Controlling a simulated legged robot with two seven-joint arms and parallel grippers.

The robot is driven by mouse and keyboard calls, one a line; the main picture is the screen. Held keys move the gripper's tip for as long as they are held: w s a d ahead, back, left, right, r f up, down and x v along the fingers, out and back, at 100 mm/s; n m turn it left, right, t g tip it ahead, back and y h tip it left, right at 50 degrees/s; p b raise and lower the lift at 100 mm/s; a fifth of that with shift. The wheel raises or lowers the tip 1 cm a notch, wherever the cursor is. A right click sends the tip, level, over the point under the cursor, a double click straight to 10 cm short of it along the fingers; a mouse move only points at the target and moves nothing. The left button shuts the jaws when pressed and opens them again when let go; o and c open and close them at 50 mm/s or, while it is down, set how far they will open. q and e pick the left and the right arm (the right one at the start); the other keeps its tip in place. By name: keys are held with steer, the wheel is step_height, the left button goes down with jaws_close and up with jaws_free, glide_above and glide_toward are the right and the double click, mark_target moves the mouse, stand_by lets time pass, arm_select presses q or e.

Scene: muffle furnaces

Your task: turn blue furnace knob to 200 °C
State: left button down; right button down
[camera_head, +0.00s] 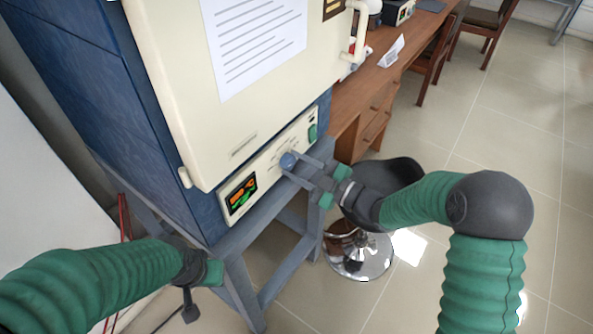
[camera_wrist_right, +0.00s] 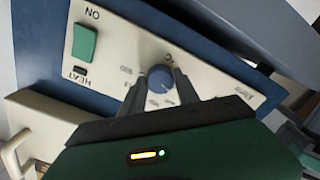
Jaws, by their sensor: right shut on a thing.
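The blue furnace (camera_head: 75,70) with a cream door fills the left and middle of the head view. Its blue round knob (camera_head: 288,160) is on the cream control panel below the door. My right gripper (camera_head: 293,165) is at the panel with its fingers shut on the knob. In the right wrist view the knob (camera_wrist_right: 160,78) shows between the two fingertips, and a light mark is on its face. Some dial lettering around it is visible but too small to read. My left gripper (camera_head: 195,295) hangs low at the left, away from the furnace panel; its fingers are unclear.
A lit display (camera_head: 240,194) is left of the knob, and a green switch (camera_head: 312,132) is to its right. The furnace stands on a blue-grey frame (camera_head: 262,215). A stool (camera_head: 358,250) stands below my right arm. A wooden desk (camera_head: 375,85) is behind.

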stand_by(0.3)
steer(key=c, duration=0.9)
jaws_free()
steer(key=shift+d, duration=0.1)
steer(key=v, duration=1.6)
steer(key=shift+s+d+b, duration=0.25)
steer(key=shift+d+b, duration=0.05)
steer(key=shift+d, duration=0.05)
